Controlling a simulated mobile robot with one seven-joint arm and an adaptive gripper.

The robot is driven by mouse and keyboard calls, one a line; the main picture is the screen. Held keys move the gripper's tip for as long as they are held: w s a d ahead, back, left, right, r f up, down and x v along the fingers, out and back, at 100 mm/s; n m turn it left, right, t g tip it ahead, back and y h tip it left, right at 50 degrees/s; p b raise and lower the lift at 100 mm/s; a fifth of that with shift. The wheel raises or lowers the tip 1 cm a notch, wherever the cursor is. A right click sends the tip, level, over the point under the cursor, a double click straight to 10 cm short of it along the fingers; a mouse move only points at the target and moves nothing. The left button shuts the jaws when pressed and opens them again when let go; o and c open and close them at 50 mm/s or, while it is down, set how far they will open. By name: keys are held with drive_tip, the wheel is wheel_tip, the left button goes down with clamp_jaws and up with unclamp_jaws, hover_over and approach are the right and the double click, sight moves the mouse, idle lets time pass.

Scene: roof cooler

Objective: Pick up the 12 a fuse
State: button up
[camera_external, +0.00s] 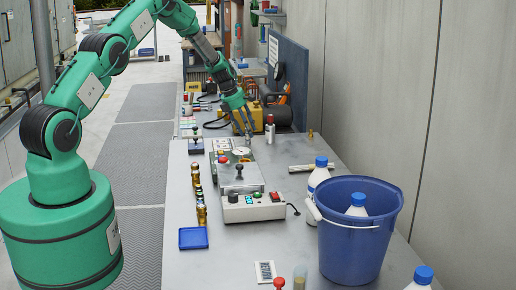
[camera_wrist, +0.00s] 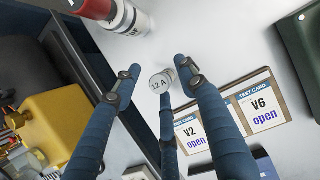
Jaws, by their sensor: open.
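The 12 A fuse (camera_wrist: 162,80) shows in the wrist view as a small pale cylinder with "12 A" on its round end. It stands between the spread blue fingers of my gripper (camera_wrist: 156,76), close to the right fingertip. I cannot tell whether that finger touches it. In the external view my gripper (camera_external: 246,126) reaches down over the far part of the grey table, behind the control box. The fuse is too small to make out surely there.
Test cards V2 (camera_wrist: 190,132) and V6 (camera_wrist: 262,104) lie beside the fuse. A red-and-white object (camera_wrist: 122,14) and a yellow case (camera_wrist: 58,118) are near. The control box (camera_external: 250,206), blue tray (camera_external: 193,238) and blue bucket (camera_external: 350,250) stand on the table (camera_external: 190,270).

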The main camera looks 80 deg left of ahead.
clamp_jaws()
idle(0.5)
drive_tip(key=shift+r, duration=0.7)
wheel_tip(320, 180, up, 2)
drive_tip(key=shift+r, duration=0.1)
drive_tip(key=s+d+r, duration=0.1)
drive_tip(key=s+d, duration=0.9)
drive_tip(key=d, duration=0.1)
drive_tip(key=shift+s+d+r+p, duration=0.2)
drive_tip(key=shift+s+d+p, duration=0.15)
drive_tip(key=shift+s+d, duration=0.05)
